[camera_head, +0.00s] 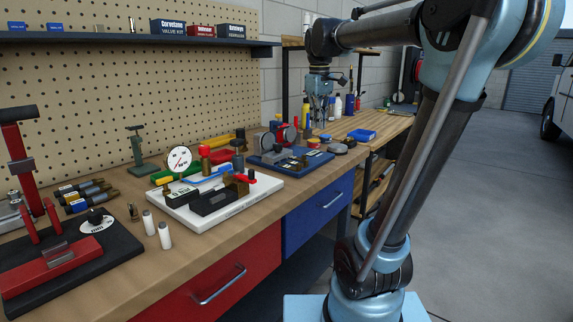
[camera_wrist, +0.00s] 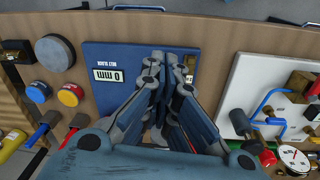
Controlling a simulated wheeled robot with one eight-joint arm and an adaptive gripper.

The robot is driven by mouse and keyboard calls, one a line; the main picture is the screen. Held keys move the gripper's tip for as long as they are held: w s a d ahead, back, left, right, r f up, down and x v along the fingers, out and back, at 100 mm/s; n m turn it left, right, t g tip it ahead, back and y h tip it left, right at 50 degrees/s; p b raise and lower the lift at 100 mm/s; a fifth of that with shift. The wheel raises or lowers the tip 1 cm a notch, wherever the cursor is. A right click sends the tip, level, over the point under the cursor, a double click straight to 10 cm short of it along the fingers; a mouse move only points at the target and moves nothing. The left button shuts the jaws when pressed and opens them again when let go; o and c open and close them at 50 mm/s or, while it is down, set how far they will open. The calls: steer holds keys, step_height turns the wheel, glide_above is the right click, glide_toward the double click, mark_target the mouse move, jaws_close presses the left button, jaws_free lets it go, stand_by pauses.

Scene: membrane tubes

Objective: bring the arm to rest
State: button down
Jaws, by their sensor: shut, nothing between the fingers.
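How high the fingertips are above the board I cannot tell exactly. My arm reaches in from the right side of the head view.
A white board (camera_head: 190,217) with a gauge and fittings lies mid-bench. Two white cylinders (camera_head: 165,236) stand near the front edge. A red lever press (camera_head: 50,262) is at the left. A shelf (camera_head: 130,37) runs along the pegboard. The floor (camera_head: 490,200) at right is clear.

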steer(key=s+d+f+m, duration=0.4)
steer(key=s+f, duration=0.7)
steer(key=f, duration=0.3)
steer(key=s+d+f+m+t, duration=0.1)
steer(key=s+d+f+m, duration=0.3)
steer(key=s+f, duration=0.7)
step_height(320, 180, down, 4)
steer(key=shift+s+d+f, duration=0.1)
steer(key=shift+s+d, duration=0.15)
steer(key=shift+s, duration=0.05)
steer(key=c, duration=2.4)
jaws_free()
